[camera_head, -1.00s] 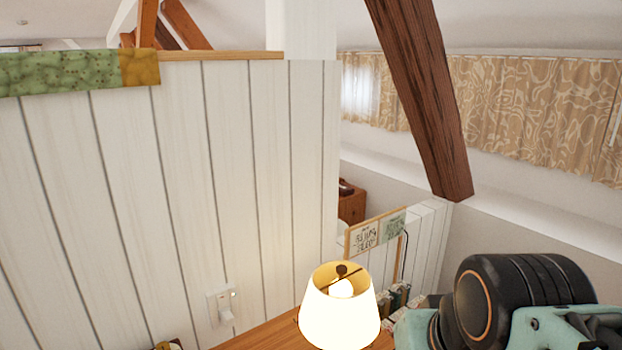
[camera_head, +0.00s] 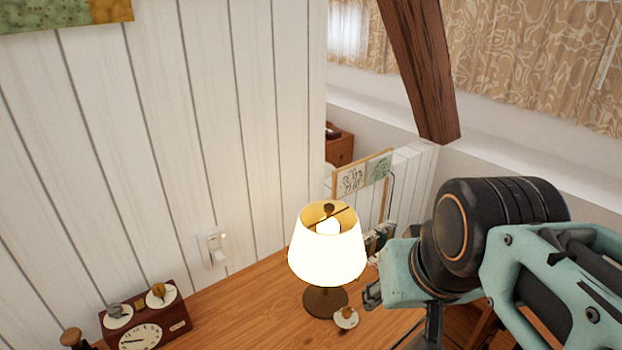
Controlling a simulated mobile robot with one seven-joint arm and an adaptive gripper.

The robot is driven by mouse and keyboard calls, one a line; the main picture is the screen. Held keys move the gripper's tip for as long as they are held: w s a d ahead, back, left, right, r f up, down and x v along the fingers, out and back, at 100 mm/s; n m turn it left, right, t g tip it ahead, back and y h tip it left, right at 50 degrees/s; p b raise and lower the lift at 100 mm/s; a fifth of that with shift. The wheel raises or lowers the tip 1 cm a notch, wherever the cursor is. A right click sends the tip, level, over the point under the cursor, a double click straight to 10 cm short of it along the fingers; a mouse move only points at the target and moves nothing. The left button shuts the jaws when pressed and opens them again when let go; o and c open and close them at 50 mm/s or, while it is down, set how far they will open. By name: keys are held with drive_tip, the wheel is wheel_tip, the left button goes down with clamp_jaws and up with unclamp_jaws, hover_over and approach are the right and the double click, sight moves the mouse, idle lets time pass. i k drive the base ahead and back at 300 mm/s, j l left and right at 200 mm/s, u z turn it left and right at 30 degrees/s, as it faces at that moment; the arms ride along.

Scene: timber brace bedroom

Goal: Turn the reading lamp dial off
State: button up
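The reading lamp (camera_head: 326,258) stands lit on the wooden desk, with a cream shade and a dark round base. A small pale round dial (camera_head: 346,318) with a brass-brown knob lies at the front right of the lamp's base. Its marks are too small to read. My gripper (camera_head: 374,293) is at the right, just right of the lamp and dial and apart from the dial. Only part of it shows beside my teal and black arm, so its finger opening is unclear.
A brown box (camera_head: 150,322) with a clock face and two knobs on top sits at the left. A wall switch (camera_head: 213,250) is on the white plank wall. Small items stand behind the lamp. The desk top (camera_head: 245,310) between box and lamp is clear.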

sight(347, 312)
drive_tip(key=i+l+u, duration=0.2)
drive_tip(key=k, duration=0.45)
drive_tip(key=i+l, duration=0.1)
drive_tip(key=l, duration=0.15)
drive_tip(key=i+l+z, duration=0.1)
drive_tip(key=l, duration=0.15)
drive_tip(key=i+l+z, duration=0.1)
drive_tip(key=l, duration=0.45)
drive_tip(key=j, duration=0.45)
drive_tip(key=u, duration=0.05)
